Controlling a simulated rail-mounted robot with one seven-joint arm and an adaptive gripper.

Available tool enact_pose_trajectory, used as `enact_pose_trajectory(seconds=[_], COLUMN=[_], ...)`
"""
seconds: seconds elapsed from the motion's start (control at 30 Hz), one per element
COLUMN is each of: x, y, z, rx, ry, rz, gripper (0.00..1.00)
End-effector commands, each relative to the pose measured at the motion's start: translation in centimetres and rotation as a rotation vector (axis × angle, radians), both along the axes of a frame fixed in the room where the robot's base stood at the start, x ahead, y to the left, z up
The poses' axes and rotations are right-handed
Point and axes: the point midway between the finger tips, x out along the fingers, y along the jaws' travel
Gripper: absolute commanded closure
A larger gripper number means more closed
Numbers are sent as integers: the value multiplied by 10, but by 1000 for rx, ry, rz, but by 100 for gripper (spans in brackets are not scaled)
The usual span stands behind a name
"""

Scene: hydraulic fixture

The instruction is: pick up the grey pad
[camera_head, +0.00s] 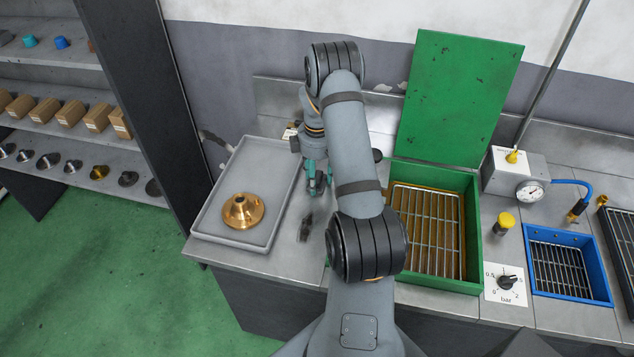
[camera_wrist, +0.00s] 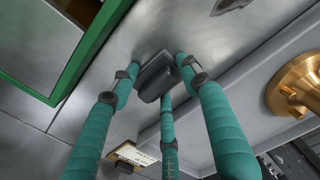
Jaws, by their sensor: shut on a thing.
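My gripper (camera_wrist: 160,75) has three teal fingers and is shut on a small dark grey pad (camera_wrist: 155,76) in the wrist view. The fingertips close around the pad, over the steel bench. In the head view my gripper (camera_head: 316,182) is between the grey tray and the green box, partly hidden by my arm. I cannot make out the held pad there. A second dark grey piece (camera_head: 305,227) lies on the bench nearer the front edge. Its edge also shows at the top of the wrist view (camera_wrist: 229,5).
A grey tray (camera_head: 211,214) with a brass flanged part (camera_head: 243,211) stands left. A green box (camera_head: 480,225) with a raised lid (camera_head: 455,95) stands right, holding a wire rack. A gauge (camera_head: 530,191), a knob (camera_head: 507,282) and a blue basin (camera_head: 567,296) are farther right.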

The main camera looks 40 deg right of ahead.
Motion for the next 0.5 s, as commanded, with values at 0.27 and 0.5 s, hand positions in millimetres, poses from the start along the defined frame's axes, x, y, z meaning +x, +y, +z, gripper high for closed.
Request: enact_pose_trajectory(seconds=[0.27,0.5], x=[1,2], y=[-1,-1], z=[7,51], rx=[-2,-4], ry=[-2,-6], rz=[1,0], gripper=[81,81])
